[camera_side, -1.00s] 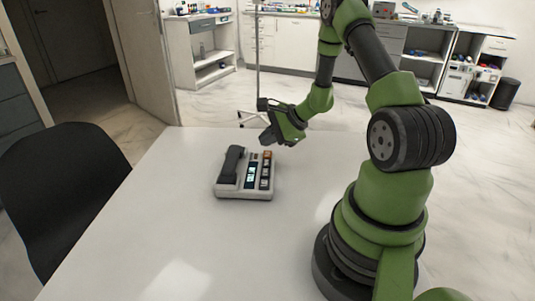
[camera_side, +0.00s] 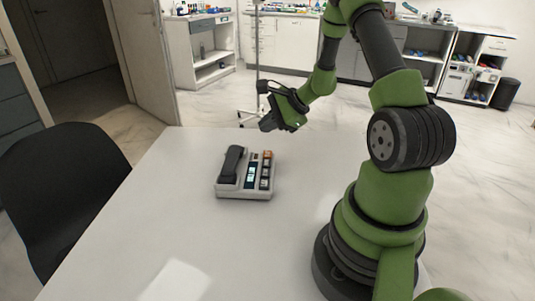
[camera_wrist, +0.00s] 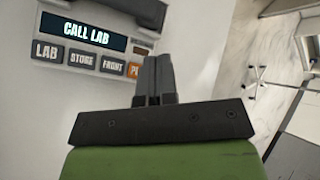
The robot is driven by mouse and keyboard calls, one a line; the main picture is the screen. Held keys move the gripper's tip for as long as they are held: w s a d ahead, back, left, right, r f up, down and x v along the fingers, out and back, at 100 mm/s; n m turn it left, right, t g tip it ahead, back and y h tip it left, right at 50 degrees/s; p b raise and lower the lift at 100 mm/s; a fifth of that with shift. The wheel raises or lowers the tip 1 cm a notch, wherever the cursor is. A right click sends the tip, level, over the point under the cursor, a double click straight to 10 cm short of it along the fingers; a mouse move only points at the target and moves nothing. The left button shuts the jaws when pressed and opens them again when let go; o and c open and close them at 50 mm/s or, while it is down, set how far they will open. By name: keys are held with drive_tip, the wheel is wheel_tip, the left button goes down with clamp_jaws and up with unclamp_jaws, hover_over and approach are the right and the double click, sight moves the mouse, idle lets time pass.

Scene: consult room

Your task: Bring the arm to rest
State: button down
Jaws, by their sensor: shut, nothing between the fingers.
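My gripper (camera_side: 268,124) is shut and empty, held in the air above the far edge of the table, behind and a little right of the phone. In the wrist view my gripper's fingers (camera_wrist: 154,72) are together, with nothing between them. A pale desk phone (camera_side: 244,193) with a dark handset lying on its left side stands on the white table (camera_side: 160,220). In the wrist view the phone (camera_wrist: 60,85) has a screen reading "CALL LAB" and buttons marked LAB, STORE and FRONT, plus an orange one partly hidden by the fingers.
A black chair (camera_side: 60,185) stands at the table's left. Behind the table are a stand with a pole (camera_side: 257,70), cabinets (camera_side: 285,45) and a dark bin (camera_side: 505,93). The table around the phone is clear.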

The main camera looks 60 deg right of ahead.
drive_tip(key=a+r+n+g+y, duration=0.2)
drive_tip(key=a+r+n+y, duration=0.1)
drive_tip(key=a+r+n, duration=1)
drive_tip(key=s+a+r+n+h, duration=0.1)
drive_tip(key=s+a+r+n, duration=0.2)
drive_tip(key=s+a, duration=0.2)
drive_tip(key=s+a+r+n+h, duration=0.2)
drive_tip(key=s+a+r+n, duration=0.2)
drive_tip(key=s, duration=0.5)
drive_tip(key=shift+s+a+r+n, duration=0.2)
drive_tip(key=shift+a+r+n, duration=0.1)
drive_tip(key=shift+a, duration=0.25)
